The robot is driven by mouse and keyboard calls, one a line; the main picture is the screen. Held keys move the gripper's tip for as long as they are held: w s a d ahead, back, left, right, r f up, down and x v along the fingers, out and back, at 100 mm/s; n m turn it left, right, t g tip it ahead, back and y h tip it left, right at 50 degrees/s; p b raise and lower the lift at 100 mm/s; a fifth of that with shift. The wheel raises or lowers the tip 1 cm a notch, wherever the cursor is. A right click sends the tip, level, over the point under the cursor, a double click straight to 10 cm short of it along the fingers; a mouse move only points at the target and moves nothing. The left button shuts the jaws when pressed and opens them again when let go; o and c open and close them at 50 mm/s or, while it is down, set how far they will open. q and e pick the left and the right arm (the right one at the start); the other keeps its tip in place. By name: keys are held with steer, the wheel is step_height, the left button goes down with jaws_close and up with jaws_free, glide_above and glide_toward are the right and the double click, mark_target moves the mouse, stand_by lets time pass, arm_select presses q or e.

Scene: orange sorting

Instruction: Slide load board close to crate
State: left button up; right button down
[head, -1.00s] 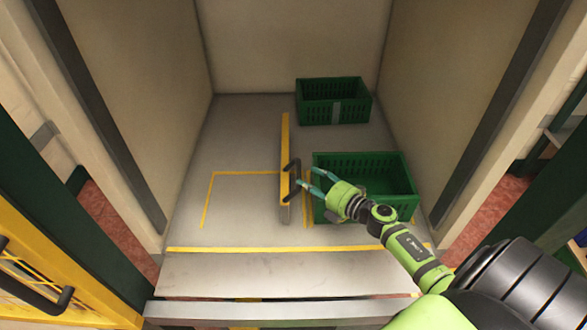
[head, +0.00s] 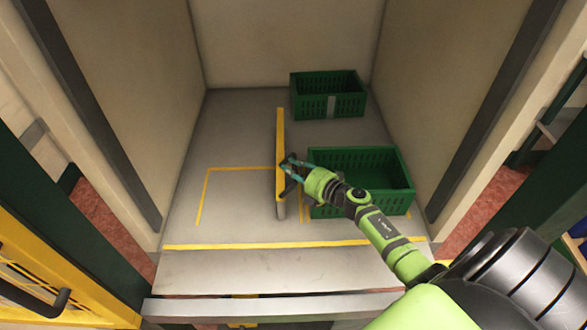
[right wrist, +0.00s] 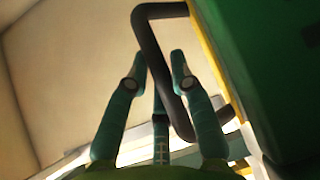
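The load board (head: 280,125) is a thin upright panel with a yellow edge, standing on the floor left of the near green crate (head: 405,200). Its dark handle (right wrist: 153,55) is on the side facing the crate. My right gripper (head: 287,167) is at the handle. In the right wrist view the handle bar passes between the gripper's teal fingers (right wrist: 158,65). The fingertips lie close on both sides of the bar, but I cannot tell whether they press on it. My left gripper is not in view.
A second green crate (head: 328,96) stands farther back. A yellow outline (head: 205,190) marks bare floor left of the board. Walls close both sides, and a yellow line (head: 220,246) crosses the front edge. A yellow panel (head: 45,300) is at the lower left.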

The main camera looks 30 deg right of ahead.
steer(key=shift+d, duration=0.1)
steer(key=s+d, duration=0.1)
steer(key=d, duration=0.1)
steer(key=s+d+b, duration=0.1)
steer(key=s+d, duration=0.1)
steer(key=shift+d, duration=0.2)
steer(key=c, duration=1.1)
jaws_free()
steer(key=shift+w+a, duration=0.1)
steer(key=shift+a, duration=0.05)
steer(key=shift+o, duration=0.2)
steer(key=shift+a, duration=0.1)
